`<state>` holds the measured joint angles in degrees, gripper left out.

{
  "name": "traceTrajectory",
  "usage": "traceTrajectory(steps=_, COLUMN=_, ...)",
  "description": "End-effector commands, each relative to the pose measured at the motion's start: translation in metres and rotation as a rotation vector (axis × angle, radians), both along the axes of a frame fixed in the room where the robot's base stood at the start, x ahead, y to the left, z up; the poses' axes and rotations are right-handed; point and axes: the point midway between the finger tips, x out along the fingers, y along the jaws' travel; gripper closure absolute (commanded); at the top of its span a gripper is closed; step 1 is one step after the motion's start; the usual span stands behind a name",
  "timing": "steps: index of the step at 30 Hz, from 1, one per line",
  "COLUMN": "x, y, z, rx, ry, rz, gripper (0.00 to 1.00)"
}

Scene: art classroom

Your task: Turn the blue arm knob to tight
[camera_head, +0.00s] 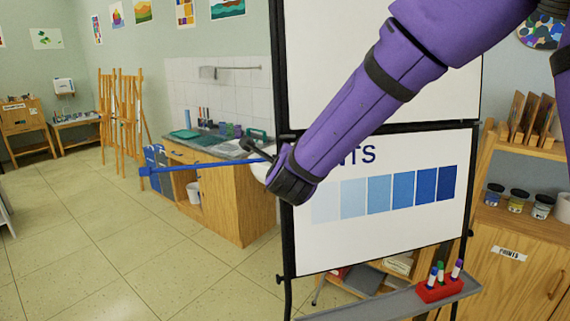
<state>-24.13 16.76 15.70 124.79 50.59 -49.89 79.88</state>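A thin blue bar (205,167) runs nearly level in mid-air left of my wrist. Its left end has a small blue block-like end piece (146,172). Its right end passes behind my wrist, where a white rounded shape (262,170) partly shows. I cannot tell which part is the knob, and no tight mark is readable. My purple arm comes down from the upper right. My gripper (256,152) is mostly hidden beyond the wrist; only a small dark piece shows, close to the bar. Whether it touches the bar is unclear.
A whiteboard stand (330,235) with blue swatches stands behind my arm. Its ledge (400,300) holds a red marker holder (438,290). A sink counter (240,200) stands at centre, easels (125,105) at far left, and a shelf cabinet (520,235) at right. The left floor is clear.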

Motion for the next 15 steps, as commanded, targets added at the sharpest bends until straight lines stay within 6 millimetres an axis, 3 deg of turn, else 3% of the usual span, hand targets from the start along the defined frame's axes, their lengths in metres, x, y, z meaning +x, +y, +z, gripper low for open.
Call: traceTrajectory(steps=15, x=-0.0001, y=-0.0005, z=-0.0010, rx=0.040, ry=0.012, rz=-0.009, gripper=0.88)
